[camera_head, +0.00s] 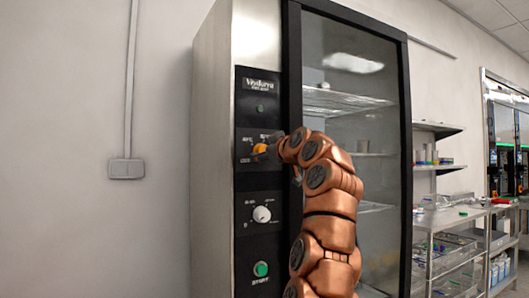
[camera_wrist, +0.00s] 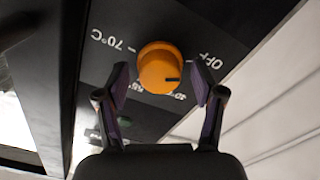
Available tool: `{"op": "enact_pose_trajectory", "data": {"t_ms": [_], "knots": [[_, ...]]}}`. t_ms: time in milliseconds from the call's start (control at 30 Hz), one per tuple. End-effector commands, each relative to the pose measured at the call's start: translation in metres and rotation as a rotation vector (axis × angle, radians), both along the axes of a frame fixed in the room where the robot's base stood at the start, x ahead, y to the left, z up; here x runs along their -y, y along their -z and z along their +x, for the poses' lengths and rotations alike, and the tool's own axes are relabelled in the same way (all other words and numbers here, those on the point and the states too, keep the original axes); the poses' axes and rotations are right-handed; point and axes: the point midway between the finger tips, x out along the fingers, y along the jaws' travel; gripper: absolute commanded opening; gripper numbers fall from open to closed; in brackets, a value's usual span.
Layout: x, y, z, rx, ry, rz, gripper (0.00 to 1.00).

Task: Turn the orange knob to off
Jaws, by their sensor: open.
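The orange knob (camera_head: 260,148) is on the black control panel (camera_head: 259,97) of the tall steel cabinet. In the wrist view the knob (camera_wrist: 157,62) sits between the two fingers of my gripper (camera_wrist: 160,83). The fingers are open, one on each side of it, with small gaps showing. A short dark mark on the knob points right. The OFF label is up and right of the knob, and a 70°C label is at its left. Other labels below it are partly hidden. In the head view my gripper (camera_head: 273,147) is at the knob, partly hidden by my wrist.
A white knob (camera_head: 262,214) and a green START button (camera_head: 260,268) are lower on the panel. The cabinet's glass door (camera_head: 345,110) has a dark frame right beside the panel. Shelves and a steel table (camera_head: 440,218) stand further right.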

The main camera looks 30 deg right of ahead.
Motion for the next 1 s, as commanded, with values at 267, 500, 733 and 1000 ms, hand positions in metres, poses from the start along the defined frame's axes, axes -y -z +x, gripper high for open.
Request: {"op": "enact_pose_trajectory", "data": {"t_ms": [267,500,733,1000], "knots": [[0.000,-0.001,-0.001,0.002,-0.001,0.000,0.68],[-0.002,-0.002,-0.011,0.004,-0.005,0.001,0.68],[-0.003,-0.002,-0.026,0.005,-0.003,0.000,0.68],[-0.004,-0.001,-0.047,0.002,0.000,0.000,0.68]]}}
